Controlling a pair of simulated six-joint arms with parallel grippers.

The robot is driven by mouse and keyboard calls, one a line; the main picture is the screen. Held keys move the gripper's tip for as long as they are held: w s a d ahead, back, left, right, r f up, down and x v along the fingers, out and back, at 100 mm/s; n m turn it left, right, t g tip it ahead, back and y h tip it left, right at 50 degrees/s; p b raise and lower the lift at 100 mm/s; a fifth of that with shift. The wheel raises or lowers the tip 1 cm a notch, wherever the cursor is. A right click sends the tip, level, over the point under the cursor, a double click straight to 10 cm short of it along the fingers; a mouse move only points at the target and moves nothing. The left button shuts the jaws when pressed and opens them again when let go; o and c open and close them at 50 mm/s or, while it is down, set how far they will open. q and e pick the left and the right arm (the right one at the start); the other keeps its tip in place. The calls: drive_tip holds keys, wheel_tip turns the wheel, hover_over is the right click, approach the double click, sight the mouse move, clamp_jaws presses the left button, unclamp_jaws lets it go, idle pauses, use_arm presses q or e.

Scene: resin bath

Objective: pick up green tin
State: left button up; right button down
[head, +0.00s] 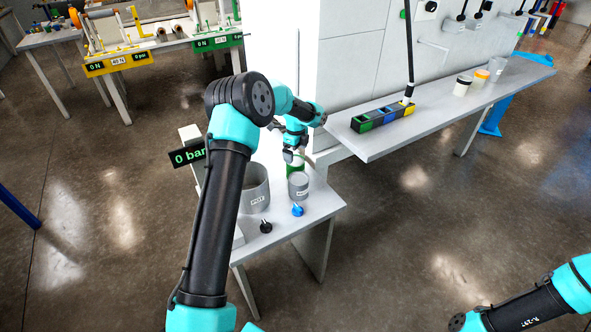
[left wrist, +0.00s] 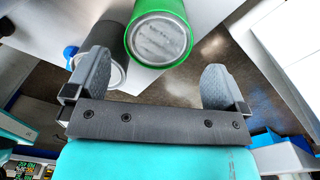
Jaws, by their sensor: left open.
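The green tin (head: 295,168) stands on the small grey table, partly hidden under my left gripper (head: 292,156). In the left wrist view the tin (left wrist: 160,38) shows its pale round end with a green rim, beyond the gap between the fingers. My left gripper (left wrist: 157,64) is open and nothing is held between its fingers. Whether a finger touches the tin cannot be told. My right gripper is not in view; only part of my right arm shows at the lower right.
A small grey cup (head: 299,190) stands close to the tin; it also shows beside the left finger (left wrist: 116,42). A larger grey pot (head: 256,192) is at left. A blue knob (head: 298,209) and a black knob (head: 266,227) are in front. A long shelf (head: 440,118) is at right.

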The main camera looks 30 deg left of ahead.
sight(295, 161)
use_arm(q)
drive_tip(key=shift+f, duration=1.4)
drive_tip(key=shift+a+f, duration=0.1)
drive_tip(key=shift+f, duration=2.55)
drive_tip(key=shift+c, duration=0.2)
drive_tip(key=shift+r, duration=0.1)
drive_tip(key=c, duration=1)
wheel_tip(295, 161, up, 10)
